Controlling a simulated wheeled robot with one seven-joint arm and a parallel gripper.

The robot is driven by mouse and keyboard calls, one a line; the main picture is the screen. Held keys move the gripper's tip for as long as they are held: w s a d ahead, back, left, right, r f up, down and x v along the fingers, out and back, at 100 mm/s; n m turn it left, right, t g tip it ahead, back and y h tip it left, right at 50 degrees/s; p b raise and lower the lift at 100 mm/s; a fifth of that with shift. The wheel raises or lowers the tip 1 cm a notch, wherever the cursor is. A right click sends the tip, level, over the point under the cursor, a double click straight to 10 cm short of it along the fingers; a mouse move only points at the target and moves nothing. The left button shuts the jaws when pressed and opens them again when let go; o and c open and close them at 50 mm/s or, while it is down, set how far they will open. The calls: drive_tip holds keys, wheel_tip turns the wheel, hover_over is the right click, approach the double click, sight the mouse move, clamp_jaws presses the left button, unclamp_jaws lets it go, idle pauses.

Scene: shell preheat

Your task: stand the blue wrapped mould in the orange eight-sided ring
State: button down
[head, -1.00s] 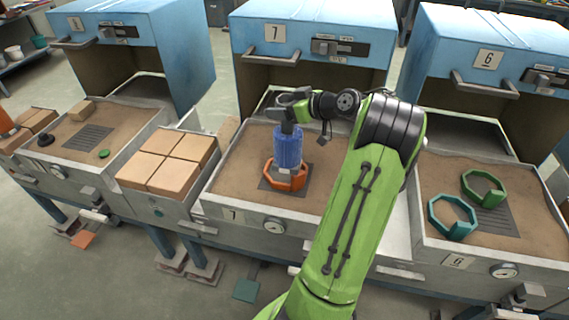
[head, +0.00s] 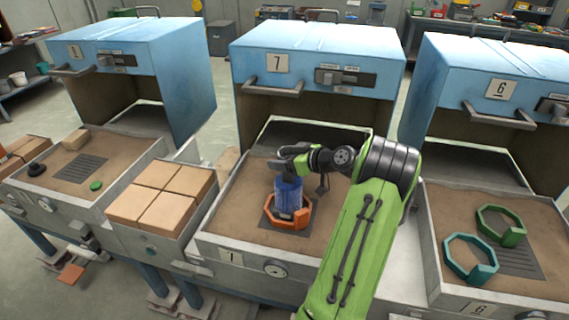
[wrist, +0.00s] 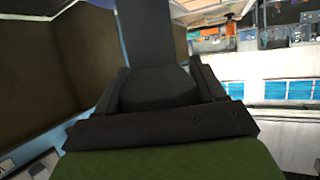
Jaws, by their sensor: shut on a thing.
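The blue wrapped mould (head: 289,196) stands upright in the head view, at the middle of the tray in front of oven 7. The orange eight-sided ring (head: 286,224) lies flat on a dark grate in that tray. The mould's lower end is within the ring's outline, behind its front wall, so its base is hidden. My gripper (head: 290,177) is shut on the top of the mould from above. In the wrist view, dark gripper parts fill the middle and the mould cannot be made out.
Tray 7 (head: 225,232) has bare sand around the ring. Tan blocks (head: 163,197) fill the box to its left. A teal ring (head: 470,257) and a green ring (head: 501,226) lie in the right tray. Blue oven 7 (head: 316,60) stands behind.

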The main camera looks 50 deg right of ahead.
drive_tip(key=shift+f, duration=0.25)
drive_tip(key=shift+c, duration=0.5)
unclamp_jaws()
drive_tip(key=shift+r, duration=0.25)
drive_tip(key=p+v, duration=0.1)
drive_tip(key=v, duration=1.1)
drive_tip(key=shift+p, duration=0.4)
